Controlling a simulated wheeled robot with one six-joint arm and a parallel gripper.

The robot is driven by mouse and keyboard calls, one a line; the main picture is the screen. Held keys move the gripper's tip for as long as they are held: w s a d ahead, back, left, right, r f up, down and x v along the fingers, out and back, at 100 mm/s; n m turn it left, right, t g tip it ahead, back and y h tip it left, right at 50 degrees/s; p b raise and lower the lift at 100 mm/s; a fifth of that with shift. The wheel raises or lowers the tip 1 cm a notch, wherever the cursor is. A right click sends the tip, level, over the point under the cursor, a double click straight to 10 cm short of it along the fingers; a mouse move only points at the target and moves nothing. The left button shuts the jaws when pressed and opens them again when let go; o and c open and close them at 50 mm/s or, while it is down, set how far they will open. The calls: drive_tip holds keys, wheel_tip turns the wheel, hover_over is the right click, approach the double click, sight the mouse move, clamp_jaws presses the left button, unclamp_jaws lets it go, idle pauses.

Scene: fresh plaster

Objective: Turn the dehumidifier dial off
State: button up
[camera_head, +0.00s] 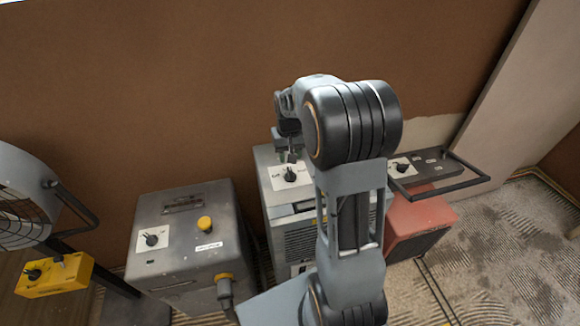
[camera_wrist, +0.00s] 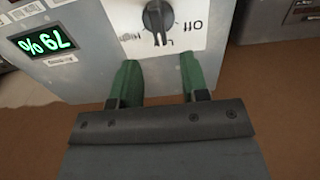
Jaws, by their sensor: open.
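The dehumidifier (camera_head: 268,157) is the pale grey box in the middle of the head view, with a vent grille on its front. Its black dial (camera_head: 290,175) sits on a white plate on top. In the wrist view the dial (camera_wrist: 158,16) is at the top centre, its white pointer line aimed down at a partly hidden label starting with L. OFF is printed to its right. My gripper (camera_head: 289,157) is just above and behind the dial. In the wrist view my gripper (camera_wrist: 159,70) is open, its two green fingers apart, empty and short of the dial.
A green percent display (camera_wrist: 47,40) is beside the dial. Other dials are near: on a dark grey box (camera_head: 180,270) with a yellow button, a yellow box (camera_head: 60,276) by a fan (camera_head: 22,200), and a red unit (camera_head: 425,215) with a black handle frame (camera_head: 470,185). A brown wall stands behind.

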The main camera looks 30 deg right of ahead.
sight(290, 168)
drive_tip(key=shift+f, duration=3.1)
clamp_jaws()
